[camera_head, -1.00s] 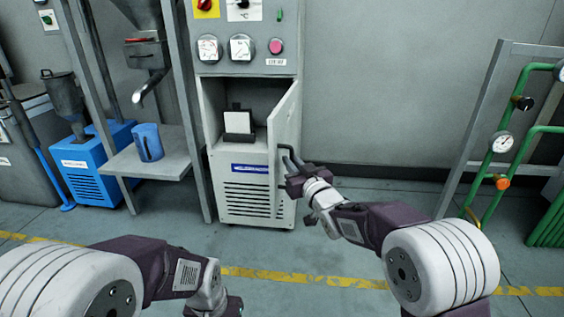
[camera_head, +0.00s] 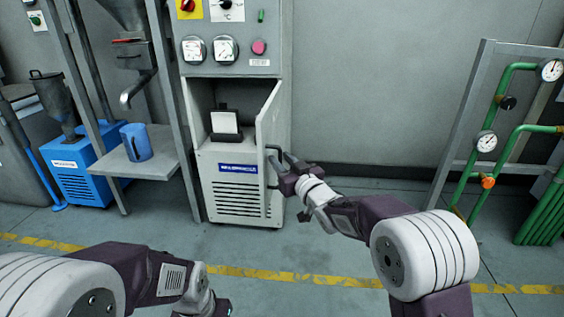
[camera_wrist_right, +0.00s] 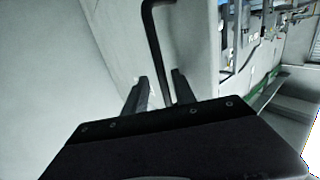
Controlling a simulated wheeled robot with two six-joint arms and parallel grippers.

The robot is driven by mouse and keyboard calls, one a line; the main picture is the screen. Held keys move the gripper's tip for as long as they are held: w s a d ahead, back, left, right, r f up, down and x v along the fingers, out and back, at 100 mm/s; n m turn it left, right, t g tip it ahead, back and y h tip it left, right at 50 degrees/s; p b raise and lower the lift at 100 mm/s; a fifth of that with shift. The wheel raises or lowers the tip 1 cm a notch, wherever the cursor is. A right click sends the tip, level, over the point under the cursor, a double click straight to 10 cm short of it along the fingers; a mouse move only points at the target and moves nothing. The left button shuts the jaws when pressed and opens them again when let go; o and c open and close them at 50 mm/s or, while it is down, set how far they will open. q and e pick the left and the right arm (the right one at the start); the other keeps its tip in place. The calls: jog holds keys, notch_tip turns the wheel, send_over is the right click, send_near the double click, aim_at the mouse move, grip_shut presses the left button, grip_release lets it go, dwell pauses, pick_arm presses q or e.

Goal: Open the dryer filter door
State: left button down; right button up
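The dryer filter door (camera_head: 272,125) is a grey panel swung open on its right side, leaving the cabinet opening above the vents exposed. Its dark bar handle (camera_head: 267,165) is on the door's outer face. My right gripper (camera_head: 281,163) is at the handle with its fingers apart. In the right wrist view the handle (camera_wrist_right: 157,45) runs down between the two open fingers (camera_wrist_right: 160,78), with a gap visible on the left side; firm contact cannot be told. My left gripper (camera_head: 222,309) is low at the bottom edge, partly cut off, and its fingers are unclear.
Inside the opening stands a white panel in a dark holder (camera_head: 225,124). A blue jug (camera_head: 136,142) sits on a shelf (camera_head: 150,167) at the left. Green pipes with gauges (camera_head: 487,142) stand at the right. The floor before the cabinet is clear.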

jog(key=shift+s, duration=0.1)
jog(key=p+v, duration=0.1)
jog(key=v, duration=0.8)
